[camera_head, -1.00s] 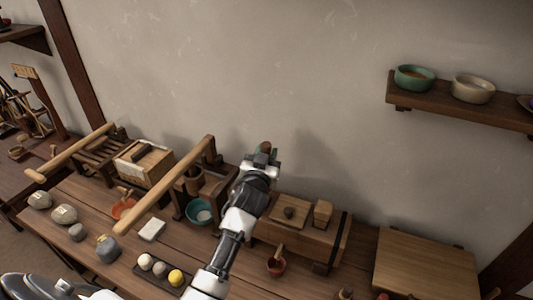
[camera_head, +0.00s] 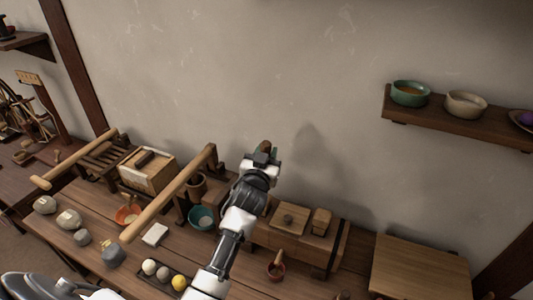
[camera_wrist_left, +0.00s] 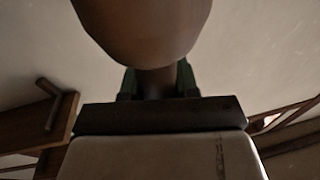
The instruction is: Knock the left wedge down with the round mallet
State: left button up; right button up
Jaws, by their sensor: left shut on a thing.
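My left gripper (camera_head: 264,157) is raised near the wall, beyond the left end of a long wooden block frame. It is shut on the round mallet (camera_wrist_left: 145,25), whose brown rounded head and narrower neck show in the left wrist view. Only a small brown bit of the mallet (camera_head: 266,146) shows in the head view. The wooden frame (camera_head: 292,246) carries a squarish block with a dark knob (camera_head: 289,218) and an upright wooden piece (camera_head: 321,221), which looks like a wedge. My arm covers the frame's left end, so I cannot see the left wedge there. My right gripper is out of view.
Left of my arm stand a lever press (camera_head: 180,187), a teal bowl (camera_head: 202,218) and a wooden chest (camera_head: 148,170). A wall shelf (camera_head: 440,112) holds bowls at upper right.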

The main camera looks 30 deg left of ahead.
pick_arm(q)
notch_tip(320, 180, down, 6)
jog(key=b, duration=0.5)
jog(key=shift+f, duration=0.1)
jog(key=shift+r+p, duration=0.35)
jog(key=shift+p, duration=0.1)
grip_shut()
notch_tip(320, 180, up, 4)
jog(key=p, duration=0.3)
jog(key=shift+f, duration=0.1)
notch_tip(320, 180, up, 4)
jog(key=p, duration=0.4)
